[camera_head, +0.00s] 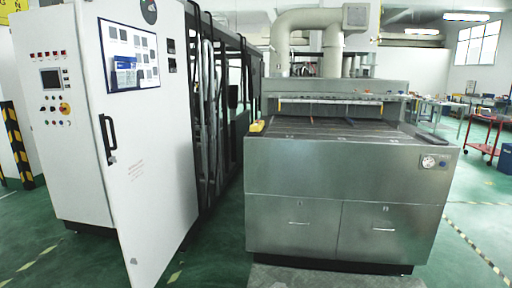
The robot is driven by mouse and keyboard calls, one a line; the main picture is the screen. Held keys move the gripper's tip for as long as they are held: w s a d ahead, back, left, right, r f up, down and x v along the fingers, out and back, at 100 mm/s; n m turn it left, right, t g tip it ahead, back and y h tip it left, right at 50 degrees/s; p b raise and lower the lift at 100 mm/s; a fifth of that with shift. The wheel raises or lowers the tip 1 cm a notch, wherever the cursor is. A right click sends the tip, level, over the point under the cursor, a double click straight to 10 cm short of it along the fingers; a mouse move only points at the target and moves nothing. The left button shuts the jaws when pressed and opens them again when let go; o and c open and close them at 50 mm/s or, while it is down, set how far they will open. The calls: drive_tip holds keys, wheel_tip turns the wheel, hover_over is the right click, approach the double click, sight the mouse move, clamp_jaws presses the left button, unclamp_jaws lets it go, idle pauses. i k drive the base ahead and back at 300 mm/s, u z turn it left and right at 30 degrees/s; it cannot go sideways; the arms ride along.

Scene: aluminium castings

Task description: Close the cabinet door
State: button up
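The white cabinet (75,150) stands at the left, with a screen, a row of red lights and several knobs on its front panel. Its tall white door (155,190) stands open, swung out from the cabinet towards me. The cabinet's inside is hidden behind the door. My gripper is not in view.
A large steel machine (345,195) with two front drawers and a thick pipe (305,30) stands right of the door. A black frame (225,90) runs behind the door. A red cart (485,140) stands far right. Green floor is clear at the lower left.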

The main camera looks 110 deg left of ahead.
sight(133, 126)
drive_tip(key=z, duration=0.05)
drive_tip(key=i, duration=0.15)
drive_tip(key=u, duration=2.65)
drive_tip(key=i, duration=0.25)
drive_tip(key=u, duration=1.65)
drive_tip(key=k, duration=0.35)
drive_tip(key=u, duration=0.5)
drive_tip(key=i, duration=1.4)
drive_tip(key=z, duration=0.4)
